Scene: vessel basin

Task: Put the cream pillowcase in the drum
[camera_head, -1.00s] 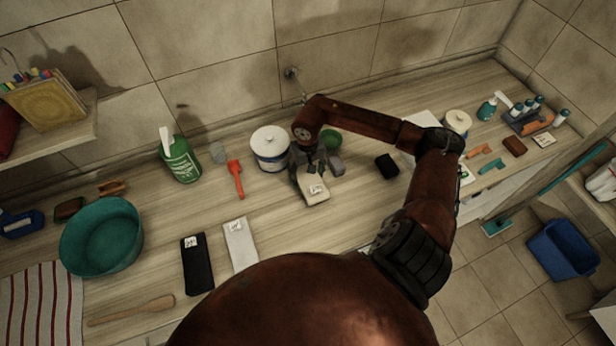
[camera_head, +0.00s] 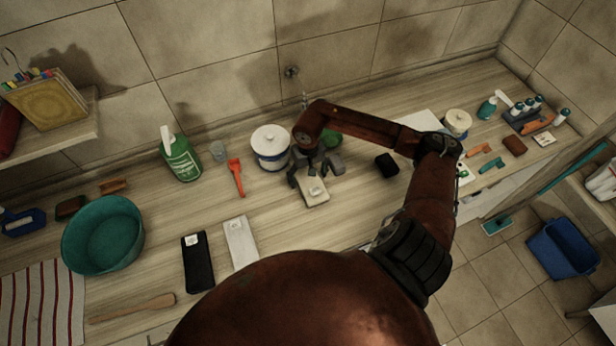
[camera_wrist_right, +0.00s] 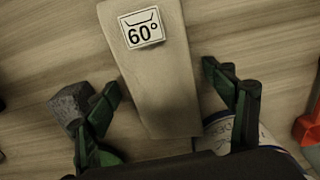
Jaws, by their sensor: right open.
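The cream pillowcase (camera_head: 313,195) is a folded, flat cream cloth with a white tag on the counter. In the right wrist view the pillowcase (camera_wrist_right: 163,85) runs from the top edge down between the fingers, and its tag reads 60°. My right gripper (camera_head: 314,174) is open over the far end of the pillowcase, with one finger on each side in the right wrist view (camera_wrist_right: 166,92). There is a gap between each finger and the cloth. I cannot make out the drum. My left gripper is not in view.
A white lidded tub (camera_head: 270,150) stands close left of my right gripper. A grey block (camera_head: 336,163) and a green round item (camera_head: 331,139) are close by too. Black (camera_head: 197,262) and pale grey (camera_head: 240,243) folded cloths lie left. A teal basin (camera_head: 103,235) stands further left.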

